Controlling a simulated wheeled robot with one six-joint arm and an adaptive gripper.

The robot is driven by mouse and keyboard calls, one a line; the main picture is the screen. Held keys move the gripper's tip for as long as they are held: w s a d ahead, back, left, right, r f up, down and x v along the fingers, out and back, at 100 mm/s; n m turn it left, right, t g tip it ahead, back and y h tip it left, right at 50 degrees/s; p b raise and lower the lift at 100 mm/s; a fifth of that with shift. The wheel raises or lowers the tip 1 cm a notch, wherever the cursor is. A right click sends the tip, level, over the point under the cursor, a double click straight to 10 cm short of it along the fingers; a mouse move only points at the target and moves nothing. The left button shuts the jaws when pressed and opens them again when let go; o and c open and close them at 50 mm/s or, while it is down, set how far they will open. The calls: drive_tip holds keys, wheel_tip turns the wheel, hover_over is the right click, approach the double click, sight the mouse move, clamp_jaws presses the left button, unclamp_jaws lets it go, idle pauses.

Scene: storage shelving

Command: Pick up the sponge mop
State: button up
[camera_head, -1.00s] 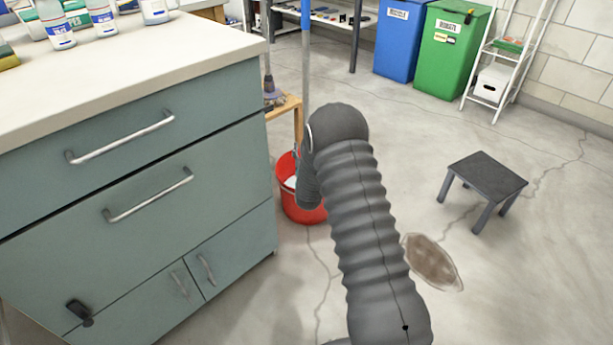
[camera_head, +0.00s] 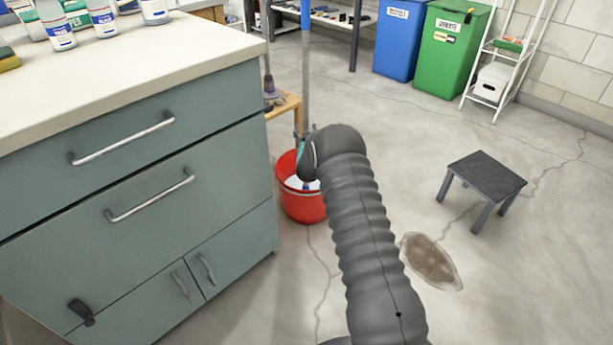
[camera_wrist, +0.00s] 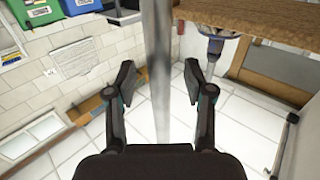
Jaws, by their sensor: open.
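The sponge mop (camera_head: 305,75) stands upright with a long grey pole and a blue upper section. Its lower end goes down behind my gripper toward a red bucket (camera_head: 303,207); the sponge end cannot be made out clearly. In the wrist view the pole (camera_wrist: 160,45) runs vertically between the two fingers of my open gripper (camera_wrist: 159,84), with a gap on each side. In the head view my gripper (camera_head: 301,146) is at the pole, above the bucket, and mostly hidden by my arm.
A teal drawer cabinet (camera_head: 135,190) with bottles on top stands close on the left. A small wooden stand (camera_head: 285,107) is behind the pole. A dark stool (camera_head: 485,175), blue bin (camera_head: 400,40) and green bin (camera_head: 450,50) stand to the right.

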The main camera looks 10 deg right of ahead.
drive_tip(key=shift+w+d, duration=0.1)
drive_tip(key=shift+w, duration=0.45)
clamp_jaws()
drive_tip(key=shift+r, duration=0.1)
